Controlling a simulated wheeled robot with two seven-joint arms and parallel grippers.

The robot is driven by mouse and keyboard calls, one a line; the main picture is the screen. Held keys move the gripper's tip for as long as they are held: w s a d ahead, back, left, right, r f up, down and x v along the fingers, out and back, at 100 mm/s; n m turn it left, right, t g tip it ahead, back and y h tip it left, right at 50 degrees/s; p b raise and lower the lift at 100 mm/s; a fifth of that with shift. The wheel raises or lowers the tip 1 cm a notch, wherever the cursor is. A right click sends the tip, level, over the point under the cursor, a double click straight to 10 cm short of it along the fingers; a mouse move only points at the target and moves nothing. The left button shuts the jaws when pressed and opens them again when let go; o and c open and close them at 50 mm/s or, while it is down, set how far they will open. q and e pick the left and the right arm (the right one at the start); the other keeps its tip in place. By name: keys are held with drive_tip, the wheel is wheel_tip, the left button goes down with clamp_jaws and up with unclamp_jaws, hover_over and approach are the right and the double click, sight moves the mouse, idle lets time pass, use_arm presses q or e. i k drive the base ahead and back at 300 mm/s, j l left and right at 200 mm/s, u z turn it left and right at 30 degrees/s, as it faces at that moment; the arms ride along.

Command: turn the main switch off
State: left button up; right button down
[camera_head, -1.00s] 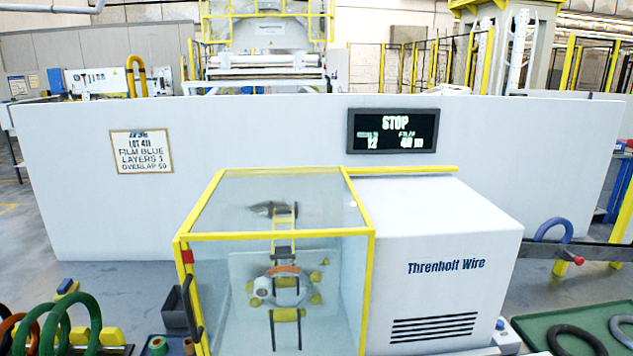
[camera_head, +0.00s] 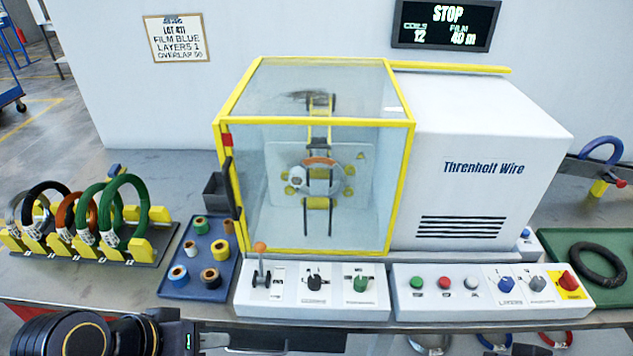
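A red rotary knob on a yellow plate (camera_head: 569,281), which looks like the main switch, sits at the right end of the white control panel (camera_head: 405,300). Its label is too small to read. My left gripper (camera_head: 215,341) is at the bottom left, in front of the table edge and far left of the red knob. It is partly cut off by the frame, and its fingers do not show clearly. My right gripper is not in view.
The yellow-framed glass enclosure (camera_head: 411,160) and white machine housing (camera_head: 490,150) stand behind the panels. A lever (camera_head: 262,262) rises from the left panel. A blue tray (camera_head: 180,292) of rolls and a coil rack (camera_head: 130,255) are left. The display (camera_head: 446,24) reads STOP.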

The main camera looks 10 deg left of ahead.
sight(568, 282)
drive_tip(key=z, duration=1.6)
drive_tip(key=i+l, duration=0.5)
drive_tip(key=i, duration=0.15)
drive_tip(key=u, duration=0.4)
drive_tip(key=i+l+u, duration=0.1)
drive_tip(key=u, duration=0.3)
drive_tip(key=l+u, duration=0.15)
drive_tip(key=u, duration=0.25)
drive_tip(key=i+l+u, duration=0.1)
drive_tip(key=u, duration=0.3)
